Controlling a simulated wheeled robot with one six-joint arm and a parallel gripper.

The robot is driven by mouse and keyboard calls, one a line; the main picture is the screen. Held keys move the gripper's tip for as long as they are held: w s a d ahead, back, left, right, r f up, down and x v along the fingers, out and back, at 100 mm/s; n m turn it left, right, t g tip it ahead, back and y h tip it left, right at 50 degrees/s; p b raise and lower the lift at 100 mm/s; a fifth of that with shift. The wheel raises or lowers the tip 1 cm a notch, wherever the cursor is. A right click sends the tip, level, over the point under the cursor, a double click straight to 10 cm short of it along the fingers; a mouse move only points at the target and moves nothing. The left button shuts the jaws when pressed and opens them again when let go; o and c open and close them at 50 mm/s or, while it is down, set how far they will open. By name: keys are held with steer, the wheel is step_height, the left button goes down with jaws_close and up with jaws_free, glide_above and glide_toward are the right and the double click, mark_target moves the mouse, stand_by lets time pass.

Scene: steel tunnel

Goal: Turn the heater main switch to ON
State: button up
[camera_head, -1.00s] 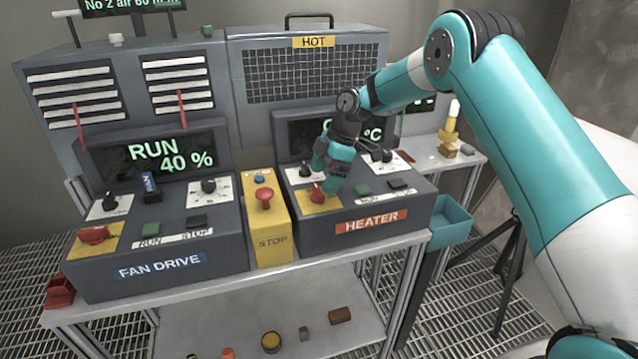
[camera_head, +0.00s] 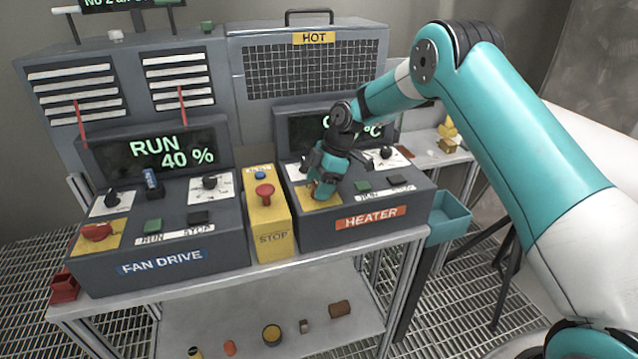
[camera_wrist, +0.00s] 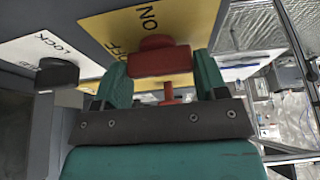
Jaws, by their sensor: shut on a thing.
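The heater main switch is a red handle (camera_wrist: 160,62) on a yellow plate marked ON and OFF (camera_wrist: 190,25) in the wrist view. The plate (camera_head: 318,204) also shows at the left of the heater box (camera_head: 300,226) in the head view, where my gripper (camera_head: 322,186) hides the handle. In the wrist view my gripper's two green fingers (camera_wrist: 163,80) stand on either side of the handle, shut on it. I cannot tell for sure which mark the handle points to.
A black LOCK knob (camera_wrist: 57,73) is close to the left finger in the wrist view. A yellow STOP box (camera_head: 267,220) with a red button (camera_head: 264,191) stands left of the heater. The fan drive box (camera_head: 160,240) is further left, a teal bin (camera_head: 448,217) at right.

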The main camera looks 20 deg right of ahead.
steer(key=shift+b, duration=0.3)
steer(key=m+t+b, duration=0.1)
steer(key=m+b, duration=0.2)
steer(key=shift+f+m+b, duration=0.15)
steer(key=shift+m+b, duration=0.15)
steer(key=shift+m, duration=0.1)
steer(key=m+t+b, duration=0.1)
steer(key=m, duration=0.1)
steer(key=m+t+h+b, duration=0.1)
steer(key=m+b, duration=0.1)
steer(key=shift+s+a+m, duration=0.1)
steer(key=shift+m, duration=0.2)
steer(key=m+h+b, duration=0.1)
steer(key=m, duration=0.1)
steer(key=m+t+b, duration=0.1)
steer(key=m, duration=0.2)
steer(key=shift+h, duration=0.4)
steer(key=shift+r+m+t+h+b, duration=0.15)
steer(key=shift+m+h+b, duration=0.2)
steer(key=shift+m, duration=0.8)
steer(key=shift+r+m+t+h+b, duration=0.15)
steer(key=shift+m+h, duration=0.3)
steer(key=shift+m, duration=0.7)
steer(key=shift+f, duration=0.1)
steer(key=o, duration=0.9)
steer(key=shift+s, duration=0.1)
steer(key=shift+o, duration=0.2)
